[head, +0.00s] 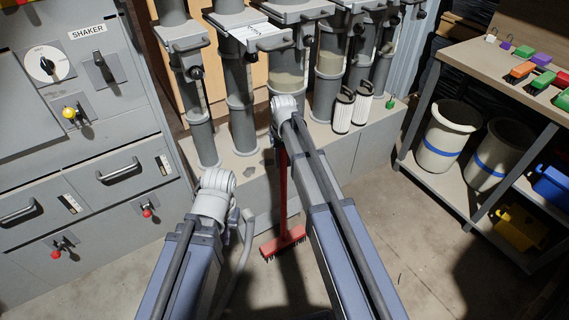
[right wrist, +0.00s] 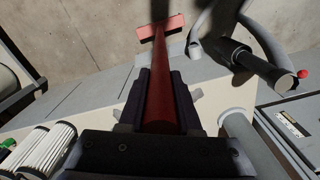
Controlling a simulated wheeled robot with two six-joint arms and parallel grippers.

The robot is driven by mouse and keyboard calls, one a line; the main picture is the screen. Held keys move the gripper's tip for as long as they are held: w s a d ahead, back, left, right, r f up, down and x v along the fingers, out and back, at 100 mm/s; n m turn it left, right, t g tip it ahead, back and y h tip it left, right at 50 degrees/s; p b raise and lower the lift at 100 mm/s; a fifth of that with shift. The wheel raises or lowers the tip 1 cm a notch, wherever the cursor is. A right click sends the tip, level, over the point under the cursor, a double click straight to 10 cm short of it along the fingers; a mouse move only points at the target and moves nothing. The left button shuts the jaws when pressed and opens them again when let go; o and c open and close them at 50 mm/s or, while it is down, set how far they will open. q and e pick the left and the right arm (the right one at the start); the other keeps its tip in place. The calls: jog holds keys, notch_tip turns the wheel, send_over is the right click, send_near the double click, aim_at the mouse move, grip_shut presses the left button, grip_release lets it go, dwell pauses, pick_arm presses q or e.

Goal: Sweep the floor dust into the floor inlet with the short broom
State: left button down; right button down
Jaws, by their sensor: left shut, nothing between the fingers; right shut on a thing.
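The short broom has a red handle (head: 283,190) and a wide red head (head: 283,241) with dark bristles at the floor, in front of the grey plinth. In the right wrist view the broom (right wrist: 167,60) runs away from me to its head at the top. My right gripper (right wrist: 161,88) is shut on the handle; in the head view my arm covers it. My left arm reaches down left of the broom, and its wrist hides the gripper fingers. Dust cannot be told clearly from the mottled concrete floor (head: 425,262). I cannot make out the floor inlet.
The grey shaker cabinet (head: 105,185) with protruding handles and red knobs stands left. Grey columns (head: 240,115) and white filter cartridges (head: 343,110) stand on the plinth (head: 325,150). A workbench (head: 481,62) with bins underneath bounds the right. Floor is open between plinth and bench.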

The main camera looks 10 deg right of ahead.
jog(key=shift+w+a+r, duration=0.1)
jog(key=shift+w, duration=0.1)
jog(key=shift+s+d+r+p, duration=0.15)
jog(key=shift+s+r+p, duration=0.25)
jog(key=shift+r+p, duration=0.25)
jog(key=shift+s+d+r+p, duration=0.1)
jog(key=shift+s+r+p, duration=0.25)
jog(key=shift+r+p, duration=0.25)
jog(key=s+r+p, duration=0.1)
jog(key=r+p, duration=0.1)
jog(key=s+d+r+p, duration=0.1)
jog(key=s+r+p, duration=0.1)
jog(key=shift+s+d+r, duration=0.15)
jog(key=shift+r, duration=0.05)
